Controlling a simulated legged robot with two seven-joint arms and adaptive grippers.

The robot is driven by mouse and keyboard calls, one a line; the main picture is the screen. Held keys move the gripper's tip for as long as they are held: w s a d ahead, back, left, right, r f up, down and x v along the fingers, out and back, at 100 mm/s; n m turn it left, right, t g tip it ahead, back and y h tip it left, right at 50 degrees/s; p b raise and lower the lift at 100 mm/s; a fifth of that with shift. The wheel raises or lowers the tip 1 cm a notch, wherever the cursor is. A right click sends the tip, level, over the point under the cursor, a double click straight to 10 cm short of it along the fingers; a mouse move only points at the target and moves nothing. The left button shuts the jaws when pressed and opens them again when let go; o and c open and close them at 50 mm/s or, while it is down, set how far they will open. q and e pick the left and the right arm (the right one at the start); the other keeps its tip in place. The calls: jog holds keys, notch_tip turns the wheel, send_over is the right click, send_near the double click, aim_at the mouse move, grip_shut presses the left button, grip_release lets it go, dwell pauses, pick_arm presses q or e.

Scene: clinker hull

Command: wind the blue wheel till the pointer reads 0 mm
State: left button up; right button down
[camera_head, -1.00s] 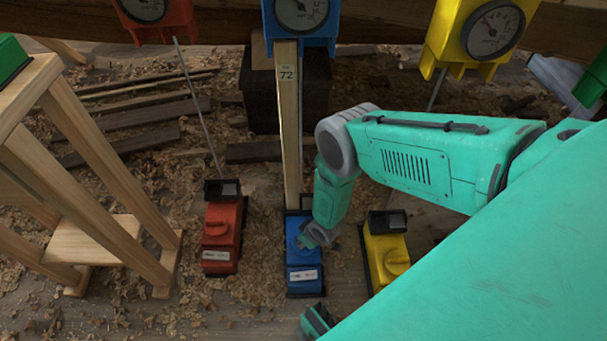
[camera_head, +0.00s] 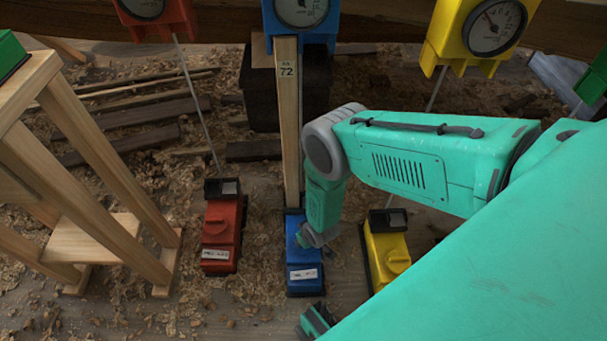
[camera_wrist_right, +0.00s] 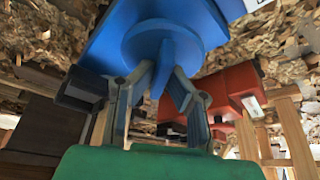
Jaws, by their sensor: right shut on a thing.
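The blue jack (camera_head: 304,273) stands on the floor under a tall wooden post (camera_head: 289,120) marked 72. Its blue wheel (camera_wrist_right: 163,38) shows in the right wrist view as a disc with a raised grip bar. My right gripper (camera_wrist_right: 167,78) is shut on that bar, one finger on each side. In the head view the gripper (camera_head: 308,238) and forearm hide most of the wheel. The blue gauge (camera_head: 302,10) at the post's top is cut off by the picture's upper edge, and I cannot read its pointer.
A red jack (camera_head: 222,235) stands left of the blue one and a yellow jack (camera_head: 386,252) right of it. A red gauge (camera_head: 147,12) and a yellow gauge (camera_head: 490,28) hang above. A wooden trestle (camera_head: 95,180) stands at left. Shavings and planks cover the floor.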

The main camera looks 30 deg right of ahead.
jog(key=c, duration=1.6)
grip_release()
jog(key=shift+w+r, duration=0.2)
jog(key=shift+w, duration=0.25)
jog(key=shift+s+f, duration=0.1)
jog(key=shift+s, duration=0.05)
jog(key=shift+s, duration=0.1)
jog(key=v, duration=1.2)
